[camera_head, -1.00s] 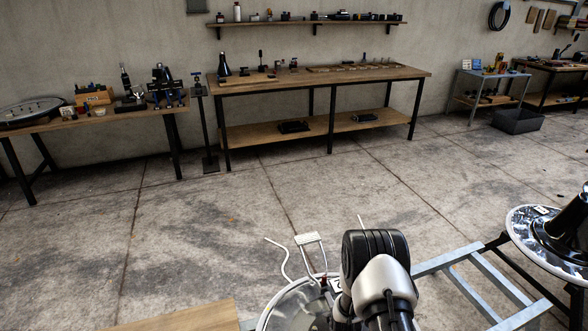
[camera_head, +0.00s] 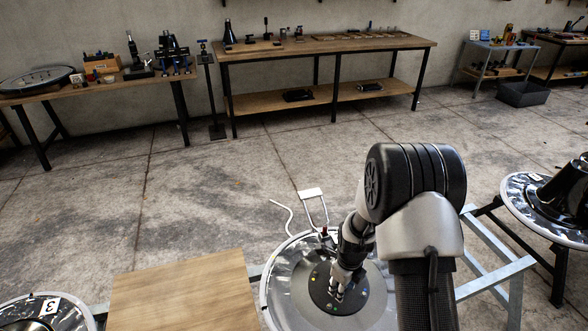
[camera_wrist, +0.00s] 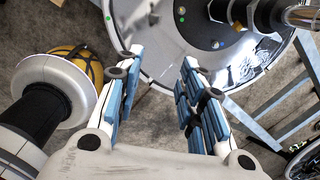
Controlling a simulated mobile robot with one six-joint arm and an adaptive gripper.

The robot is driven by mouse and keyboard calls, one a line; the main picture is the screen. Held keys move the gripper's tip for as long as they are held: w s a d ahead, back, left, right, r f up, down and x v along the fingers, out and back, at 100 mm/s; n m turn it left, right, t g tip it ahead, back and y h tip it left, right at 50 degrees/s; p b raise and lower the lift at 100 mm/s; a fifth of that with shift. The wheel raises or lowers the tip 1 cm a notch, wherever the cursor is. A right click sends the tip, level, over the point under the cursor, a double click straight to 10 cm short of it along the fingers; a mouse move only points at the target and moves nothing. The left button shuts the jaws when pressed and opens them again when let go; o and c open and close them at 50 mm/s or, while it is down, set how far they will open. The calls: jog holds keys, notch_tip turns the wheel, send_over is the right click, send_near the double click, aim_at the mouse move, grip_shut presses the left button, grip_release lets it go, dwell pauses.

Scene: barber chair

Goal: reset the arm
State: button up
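My gripper (camera_head: 338,285) hangs over the round metal chair base (camera_head: 283,285) in the head view, close above or in front of its dark centre plate (camera_head: 322,287). In the wrist view my gripper (camera_wrist: 158,62) has its two blue-padded fingers spread apart, with nothing between them. The disc (camera_wrist: 150,38) spreads beyond the fingertips there. A black and chrome shaft-like part (camera_wrist: 265,15) is at its upper right, partly cut off by the frame. I cannot tell whether the fingertips touch the disc.
A wooden board (camera_head: 185,290) lies left of the base. A second disc with a black cone (camera_head: 568,192) stands at right, another disc (camera_head: 70,322) at lower left. Grey metal rails (camera_head: 495,275) run at right. Workbenches (camera_head: 330,44) line the back wall; open floor lies before them.

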jog(key=s+r+n+t, duration=0.1)
jog(key=s+r+n, duration=0.25)
jog(key=r, duration=0.55)
jog(key=s+r+n, duration=0.2)
jog(key=r+n, duration=0.3)
jog(key=r, duration=0.3)
jog(key=s+r+n+t, duration=0.1)
jog(key=s+r+n, duration=0.3)
jog(key=r, duration=0.5)
jog(key=s+r+n, duration=0.4)
jog(key=s+n, duration=0.3)
jog(key=s, duration=0.1)
jog(key=s+r+n+t, duration=0.1)
jog(key=s+r+n, duration=0.4)
jog(key=s+n, duration=0.2)
jog(key=shift+s+r+t, duration=0.15)
jog(key=shift+s+t, duration=0.15)
jog(key=shift+s, duration=0.6)
jog(key=shift+a+n, duration=0.1)
jog(key=shift+n, duration=0.25)
